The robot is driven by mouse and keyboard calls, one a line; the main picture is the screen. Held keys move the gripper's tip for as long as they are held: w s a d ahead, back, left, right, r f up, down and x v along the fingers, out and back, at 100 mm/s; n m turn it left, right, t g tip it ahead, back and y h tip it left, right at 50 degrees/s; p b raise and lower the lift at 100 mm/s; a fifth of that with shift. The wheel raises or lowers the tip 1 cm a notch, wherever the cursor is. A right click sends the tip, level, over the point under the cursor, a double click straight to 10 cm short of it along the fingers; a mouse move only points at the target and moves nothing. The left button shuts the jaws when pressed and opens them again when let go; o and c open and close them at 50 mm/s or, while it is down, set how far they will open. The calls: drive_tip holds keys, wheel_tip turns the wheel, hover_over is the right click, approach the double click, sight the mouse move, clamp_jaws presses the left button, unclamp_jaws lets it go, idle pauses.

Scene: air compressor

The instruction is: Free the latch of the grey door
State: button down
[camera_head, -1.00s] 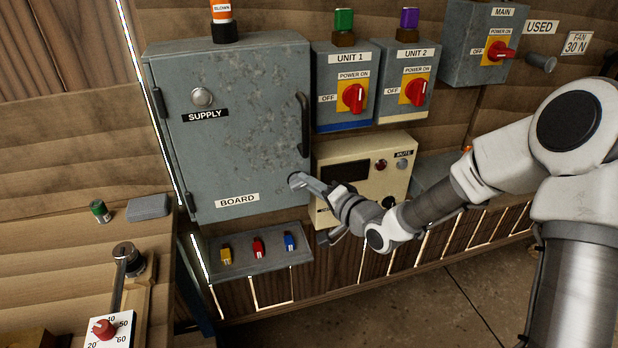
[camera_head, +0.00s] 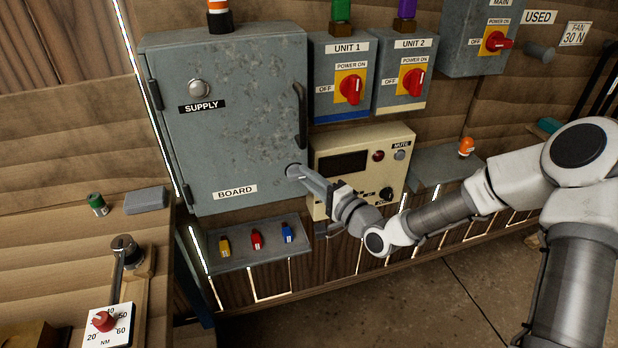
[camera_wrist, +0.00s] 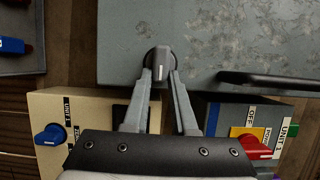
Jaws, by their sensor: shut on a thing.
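The grey door (camera_head: 240,120) of the cabinet labelled SUPPLY and BOARD is closed against its frame. Its latch, a small round grey knob with a raised grip bar, is at the door's lower right corner and shows in the wrist view (camera_wrist: 158,62). My gripper (camera_head: 300,172) reaches it from the lower right. In the wrist view my gripper (camera_wrist: 160,75) has one finger on each side of the grip bar and is shut on it. In the head view the fingers hide most of the latch.
A dark vertical handle (camera_head: 301,115) is on the door's right edge, above my gripper. A cream box (camera_head: 345,160) with a MUTE button is close to my fingers on the right. A panel with yellow, red and blue switches (camera_head: 256,241) is below the door.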

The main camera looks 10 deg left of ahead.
drive_tip(key=shift+a+r, duration=0.1)
drive_tip(key=shift+r, duration=0.05)
drive_tip(key=c, duration=0.8)
unclamp_jaws()
drive_tip(key=shift+c, duration=0.2)
drive_tip(key=shift+o, duration=0.6)
drive_tip(key=p+v, duration=0.1)
drive_tip(key=v, duration=1.6)
drive_tip(key=shift+f, duration=0.2)
